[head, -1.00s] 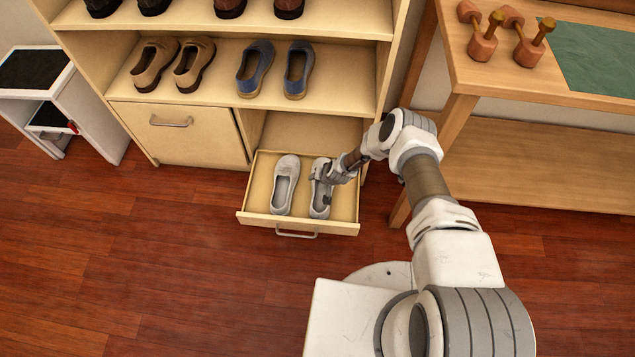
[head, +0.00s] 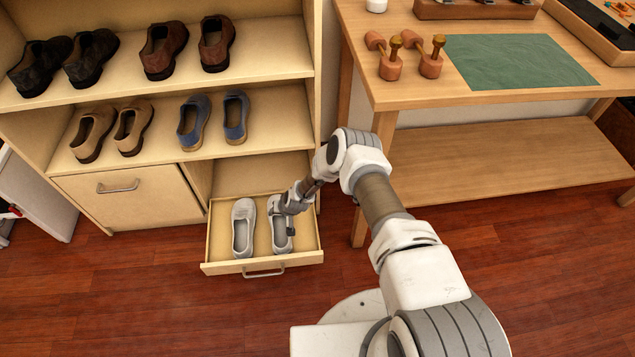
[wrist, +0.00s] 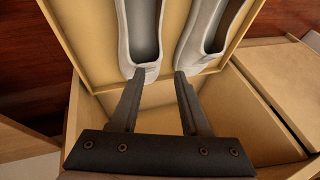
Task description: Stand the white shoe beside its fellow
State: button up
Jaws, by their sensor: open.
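Two whitish-grey shoes stand side by side in the open drawer (head: 312,240). The left one (head: 243,212) shows whole in the head view. The right one (head: 275,240) is partly hidden by my gripper (head: 287,212), which is above and around its far part. In the wrist view, both shoes, one on the left (wrist: 124,30) and one on the right (wrist: 190,45), lie beyond my open fingers (wrist: 159,73). Nothing is between the fingers. The fingertips overlap the near shoe ends in the picture; I cannot tell whether they touch.
The drawer sits low in a wooden shelf unit (head: 200,95) holding brown, dark, tan and blue shoes. A closed cupboard door (head: 130,200) is left of the drawer. A wooden table (head: 400,95) stands to the right, with wooden pieces and a green mat (head: 515,60). The floor in front is clear.

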jog(key=shift+r, duration=0.1)
jog(key=w+d+r+n, duration=0.1)
jog(key=w+r, duration=0.3)
jog(key=r, duration=0.7)
jog(key=w+d+r+n, duration=0.1)
jog(key=w+d+r, duration=0.15)
jog(key=r, duration=0.95)
jog(key=s+d+r+h, duration=0.1)
jog(key=s+d+r, duration=0.2)
jog(key=r, duration=0.7)
jog(key=s+d+r+t, duration=0.1)
jog(key=s+d+r, duration=0.15)
jog(key=r, duration=0.85)
jog(key=s+d+r+h, duration=0.1)
jog(key=s+d+r, duration=0.25)
jog(key=r, duration=0.65)
jog(key=s+d+r+h, duration=0.1)
jog(key=s+d+r, duration=0.5)
jog(key=s+r, duration=0.25)
jog(key=s+d+r+m, duration=0.1)
jog(key=s+d, duration=0.1)
jog(key=s, duration=0.7)
jog(key=s+d+r+m, duration=0.1)
jog(key=s+d, duration=0.1)
jog(key=s, duration=0.8)
jog(key=shift+s+d+r+t+h, duration=0.2)
jog(key=shift+d+t+h, duration=0.1)
jog(key=shift+h, duration=0.1)
